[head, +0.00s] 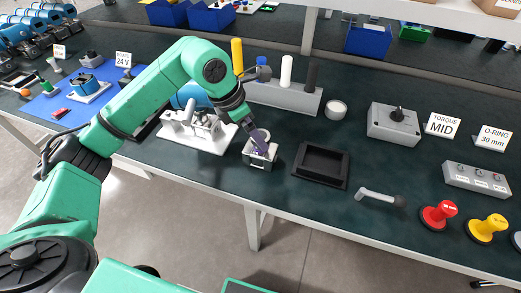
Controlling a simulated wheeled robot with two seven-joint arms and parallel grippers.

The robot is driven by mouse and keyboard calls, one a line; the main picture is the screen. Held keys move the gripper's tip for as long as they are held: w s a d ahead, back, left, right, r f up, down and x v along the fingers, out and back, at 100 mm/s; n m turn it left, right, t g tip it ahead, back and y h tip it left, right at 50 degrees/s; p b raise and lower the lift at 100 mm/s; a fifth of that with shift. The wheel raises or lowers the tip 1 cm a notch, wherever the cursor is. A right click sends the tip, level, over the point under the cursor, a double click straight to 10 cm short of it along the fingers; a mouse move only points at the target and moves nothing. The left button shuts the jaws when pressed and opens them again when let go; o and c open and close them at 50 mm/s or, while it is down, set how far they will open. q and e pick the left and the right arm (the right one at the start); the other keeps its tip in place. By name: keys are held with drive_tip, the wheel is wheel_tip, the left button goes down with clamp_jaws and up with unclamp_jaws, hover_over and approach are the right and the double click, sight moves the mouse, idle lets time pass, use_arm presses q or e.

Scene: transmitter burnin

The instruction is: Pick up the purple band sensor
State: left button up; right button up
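My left arm reaches in from the left, and my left gripper (257,139) points down over a small grey metal box (259,158) on the dark green bench. A purplish part (261,147) shows at the box, right at the fingertips; it may be the purple band sensor, but it is too small and too covered to be sure. I cannot tell whether the fingers are open or shut on it. My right gripper is not in view.
A white fixture plate (207,141) stands just left of the box, and a black square tray (321,165) lies to its right. Behind is a grey rack with upright cylinders (287,95). A grey-handled tool (381,197) and a red button (439,215) are further right.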

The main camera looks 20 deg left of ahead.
sight(260, 149)
use_arm(q)
drive_tip(key=x, duration=0.4)
drive_tip(key=shift+w+d, duration=0.1)
clamp_jaws()
drive_tip(key=shift+r, duration=0.1)
drive_tip(key=shift+r, duration=0.1)
